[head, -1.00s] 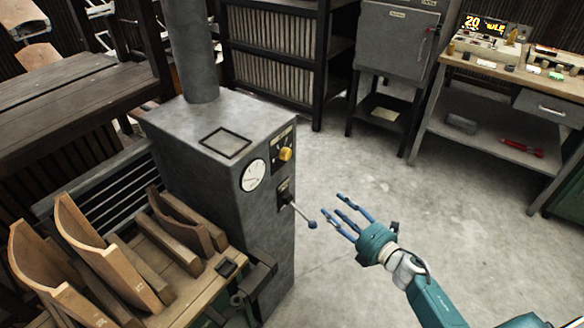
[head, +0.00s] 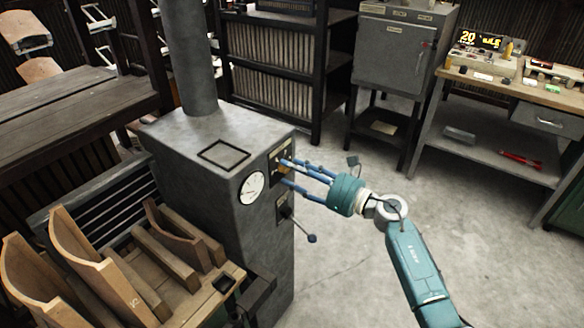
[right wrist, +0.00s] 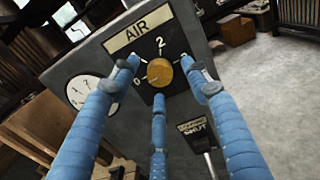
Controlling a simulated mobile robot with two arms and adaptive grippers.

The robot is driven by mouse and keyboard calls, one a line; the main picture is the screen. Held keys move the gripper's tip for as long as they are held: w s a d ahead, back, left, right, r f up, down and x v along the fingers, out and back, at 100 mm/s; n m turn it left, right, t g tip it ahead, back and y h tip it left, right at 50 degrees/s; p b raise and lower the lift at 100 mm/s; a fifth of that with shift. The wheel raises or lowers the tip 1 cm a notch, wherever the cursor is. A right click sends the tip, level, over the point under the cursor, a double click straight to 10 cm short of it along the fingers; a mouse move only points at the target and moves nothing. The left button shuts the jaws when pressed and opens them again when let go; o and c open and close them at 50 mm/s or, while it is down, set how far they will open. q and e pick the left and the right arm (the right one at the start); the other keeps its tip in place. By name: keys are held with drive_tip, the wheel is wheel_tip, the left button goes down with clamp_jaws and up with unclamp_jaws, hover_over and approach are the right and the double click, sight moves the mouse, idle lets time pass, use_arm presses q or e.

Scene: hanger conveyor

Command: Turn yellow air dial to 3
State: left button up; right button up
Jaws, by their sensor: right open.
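The yellow air dial (right wrist: 160,72) sits on a dark plate under the "AIR" label (right wrist: 138,33) in the right wrist view. The numerals 0, 2 and 3 show around it; I cannot tell for certain where its pointer stands. My right gripper (head: 287,172) is open in front of the side panel of the grey machine (head: 215,150). Its three blue fingers (right wrist: 160,78) spread around the dial, two above at its sides and one below; contact is unclear. In the head view the fingers mostly hide the dial. My left gripper is not in view.
A round white gauge (head: 251,187) is left of the dial. A lever with a dark ball end (head: 311,238) sticks out below, near my fingers; a "SHUT" label (right wrist: 195,128) is beside it. Curved wooden pieces (head: 85,255) stand front left.

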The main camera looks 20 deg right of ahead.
drive_tip(key=shift+w+a, duration=0.25)
drive_tip(key=shift+w, duration=0.1)
drive_tip(key=shift+c, duration=0.5)
drive_tip(key=c, duration=1.1)
drive_tip(key=shift+o, duration=0.2)
